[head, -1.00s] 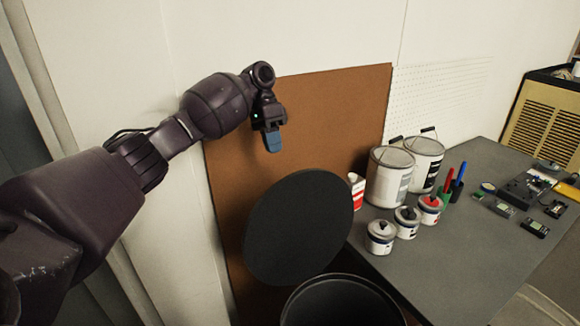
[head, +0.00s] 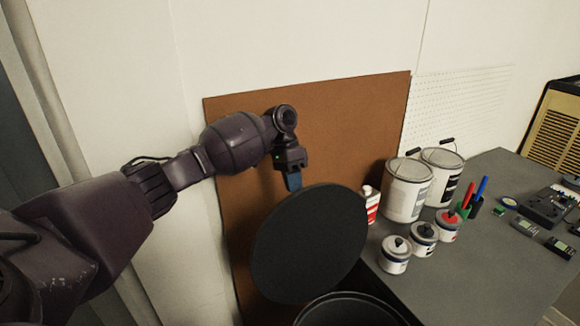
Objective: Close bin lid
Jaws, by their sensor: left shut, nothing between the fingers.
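The bin lid (head: 310,245) is a dark round disc standing raised and tilted at the back of the bin. The black bin (head: 345,308) is at the bottom of the head view, its mouth open and its lower body out of frame. My left gripper (head: 294,182) is shut and empty, pointing down at the upper edge of the lid. Its fingertips look to be at or just behind the lid's top rim; I cannot tell whether they touch. My right gripper is not in view.
A grey table (head: 450,265) stands to the right of the bin. It holds large paint cans (head: 408,190), small cans (head: 394,254), a red-and-white bottle (head: 372,205), pens (head: 474,192) and electronics (head: 548,205). A brown board (head: 330,110) leans on the wall behind.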

